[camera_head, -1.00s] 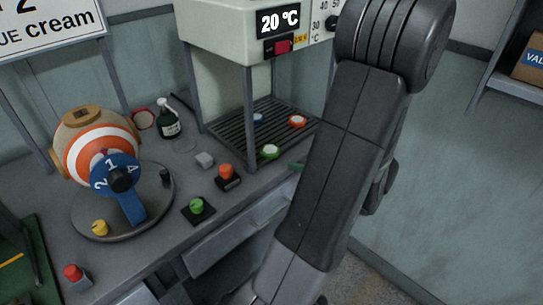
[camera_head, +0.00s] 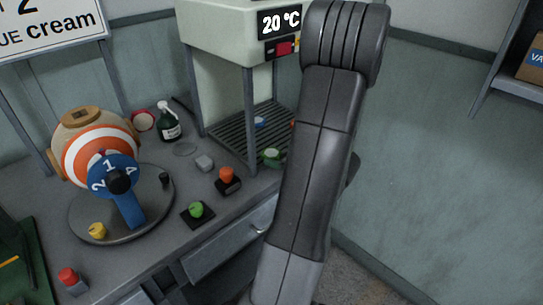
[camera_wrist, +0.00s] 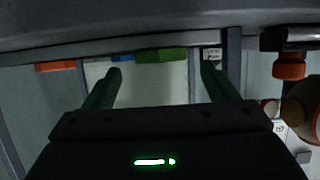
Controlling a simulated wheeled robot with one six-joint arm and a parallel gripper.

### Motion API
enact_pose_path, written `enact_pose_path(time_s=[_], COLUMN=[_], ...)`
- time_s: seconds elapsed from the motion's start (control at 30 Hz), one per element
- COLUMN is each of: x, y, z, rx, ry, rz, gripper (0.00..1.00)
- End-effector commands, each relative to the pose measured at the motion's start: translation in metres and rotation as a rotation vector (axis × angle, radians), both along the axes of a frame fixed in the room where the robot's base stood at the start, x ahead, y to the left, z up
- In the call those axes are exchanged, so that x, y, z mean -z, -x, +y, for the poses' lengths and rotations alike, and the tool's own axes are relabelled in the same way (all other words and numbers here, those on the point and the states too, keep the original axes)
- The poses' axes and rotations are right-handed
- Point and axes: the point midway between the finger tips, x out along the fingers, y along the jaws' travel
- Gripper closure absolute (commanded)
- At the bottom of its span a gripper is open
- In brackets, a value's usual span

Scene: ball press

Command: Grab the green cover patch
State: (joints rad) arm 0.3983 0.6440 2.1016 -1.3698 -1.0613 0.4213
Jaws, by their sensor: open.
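The green cover patch (camera_head: 270,154) is a small round green piece with a pale middle, at the front edge of the dark slatted rack under the temperature cabinet. In the wrist view it shows edge-on as a green strip (camera_wrist: 163,55), ahead of and between my fingertips. My gripper (camera_wrist: 161,72) is open, with nothing held between its two dark green fingers. In the head view the gripper is mostly hidden behind my arm; a dark green finger part shows close to the patch. Whether it touches the patch I cannot tell.
A blue patch (camera_head: 260,122) and an orange patch (camera_wrist: 55,66) are also on the rack (camera_head: 232,140). A cabinet post (camera_head: 249,120) stands just left of the green patch. Orange (camera_head: 227,175) and green (camera_head: 196,209) knobs sit on the counter to the left.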

Motion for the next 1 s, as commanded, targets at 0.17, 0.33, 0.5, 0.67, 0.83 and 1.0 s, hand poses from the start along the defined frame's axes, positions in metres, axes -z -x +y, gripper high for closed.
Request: enact_pose_path(time_s=[0.17,0.33,0.5,0.67,0.83,1.0], x=[0.009,0.012,0.012,0.012,0.012,0.012], y=[-0.015,-0.022,-0.022,-0.022,-0.022,-0.022], z=[0.018,0.024,0.024,0.024,0.024,0.024], rx=[-0.004,-0.001,0.000,0.000,0.000,0.000], ry=[0.000,0.000,0.000,0.000,0.000,0.000], rz=[0.000,0.000,0.000,0.000,0.000,0.000], gripper=[0.20,0.20,0.20,0.40,0.68,0.68])
